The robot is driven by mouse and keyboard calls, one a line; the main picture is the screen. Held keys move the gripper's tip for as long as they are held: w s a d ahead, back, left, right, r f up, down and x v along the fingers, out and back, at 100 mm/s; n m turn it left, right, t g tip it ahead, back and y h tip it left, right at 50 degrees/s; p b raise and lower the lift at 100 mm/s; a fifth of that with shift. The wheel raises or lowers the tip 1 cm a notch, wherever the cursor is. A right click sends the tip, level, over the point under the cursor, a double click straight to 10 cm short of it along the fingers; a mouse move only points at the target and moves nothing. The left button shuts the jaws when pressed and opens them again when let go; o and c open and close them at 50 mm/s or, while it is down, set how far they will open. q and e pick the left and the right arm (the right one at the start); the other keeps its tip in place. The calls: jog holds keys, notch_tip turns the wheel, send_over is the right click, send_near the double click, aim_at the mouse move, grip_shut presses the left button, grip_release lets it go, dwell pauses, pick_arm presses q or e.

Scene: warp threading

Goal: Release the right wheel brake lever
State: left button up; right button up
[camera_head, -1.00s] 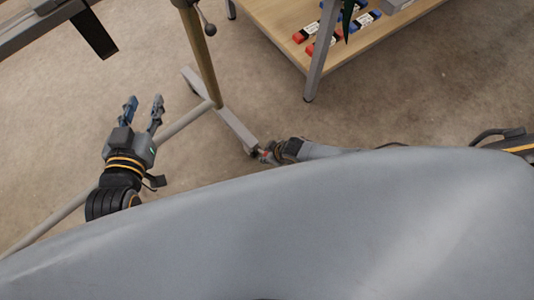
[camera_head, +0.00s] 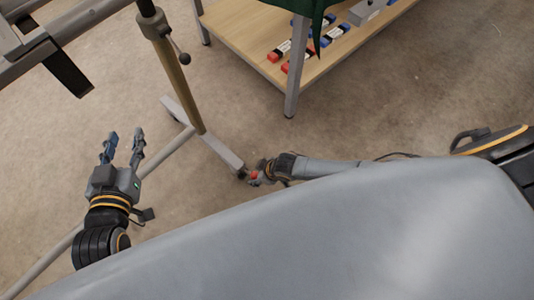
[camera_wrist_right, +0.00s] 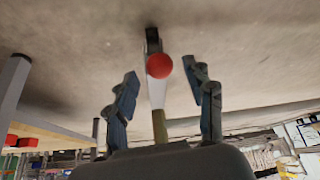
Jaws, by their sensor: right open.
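The red knob (camera_wrist_right: 159,66) of the brake lever is between the two spread fingers of my right gripper (camera_wrist_right: 162,78) in the right wrist view. I cannot tell whether either finger touches it. Behind it are the dark caster wheel (camera_wrist_right: 153,40) and the pale foot bar (camera_wrist_right: 156,92) of the frame. In the head view, the red knob (camera_head: 254,174) shows small at the near end of the foot bar (camera_head: 222,152), with my right gripper (camera_head: 262,171) beside it, partly hidden. My left gripper (camera_head: 124,140) is open and empty, above the long grey tube.
The frame's wooden post (camera_head: 180,85) rises from the foot bar, with a dark ball-ended handle (camera_head: 184,59) near its top. A wooden shelf table (camera_head: 232,31) with red and blue items stands behind. The floor (camera_head: 400,110) at right is clear.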

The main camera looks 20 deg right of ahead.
jog(key=v, duration=0.8)
jog(key=shift+r, duration=0.3)
jog(key=shift+s, duration=0.15)
